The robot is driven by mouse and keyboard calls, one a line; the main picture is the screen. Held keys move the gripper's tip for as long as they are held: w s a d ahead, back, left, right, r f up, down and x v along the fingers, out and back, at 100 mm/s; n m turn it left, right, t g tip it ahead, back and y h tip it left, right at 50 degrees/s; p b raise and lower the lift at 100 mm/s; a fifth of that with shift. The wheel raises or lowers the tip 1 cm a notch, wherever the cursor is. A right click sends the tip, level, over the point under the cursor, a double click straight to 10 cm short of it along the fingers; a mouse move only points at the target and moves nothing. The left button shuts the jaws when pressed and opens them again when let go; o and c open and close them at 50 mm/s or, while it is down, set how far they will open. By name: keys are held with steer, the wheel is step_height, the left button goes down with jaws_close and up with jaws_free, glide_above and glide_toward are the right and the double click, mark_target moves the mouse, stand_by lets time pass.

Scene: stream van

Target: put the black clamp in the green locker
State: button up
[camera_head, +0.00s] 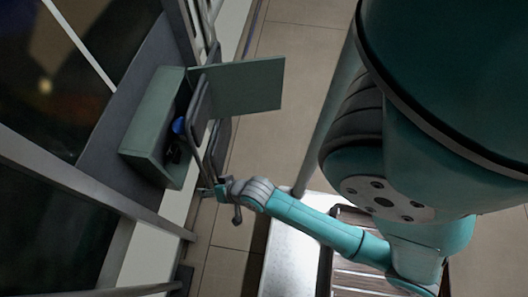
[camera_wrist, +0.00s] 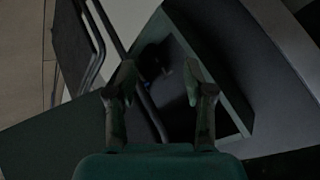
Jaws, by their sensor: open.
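The green locker (camera_head: 150,122) is an open box at the left in the head view, its green door (camera_head: 245,87) swung out to the right. A small dark object (camera_head: 174,153) lies inside it, beside a blue item; it may be the black clamp, but the shape is too dark to be sure. My gripper (camera_head: 205,191) is just outside the locker's lower corner. In the wrist view my gripper (camera_wrist: 160,78) is open with nothing seen between its fingers, pointing toward the dark locker (camera_wrist: 238,105) opening. A dark shape (camera_wrist: 155,60) shows inside, unclear.
The blue item (camera_head: 179,125) sits in the locker's opening. Dark metal rails (camera_head: 197,118) pass in front of the locker. A silver surface (camera_head: 291,245) and a slatted wooden surface (camera_head: 355,248) lie under my arm. The tiled floor (camera_head: 300,60) is clear at the top.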

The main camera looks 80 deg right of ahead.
steer(key=s+a+r+n+t, duration=0.2)
steer(key=s+r+n, duration=0.3)
steer(key=s+r, duration=0.4)
steer(key=s+a+r+n+t+y, duration=0.1)
steer(key=s+a+r+n+t, duration=0.2)
steer(key=s+r, duration=0.7)
steer(key=a+r+n, duration=0.1)
steer(key=a+n, duration=0.1)
steer(key=shift+a+n+y, duration=0.3)
steer(key=shift+c, duration=1)
steer(key=shift+d, duration=0.1)
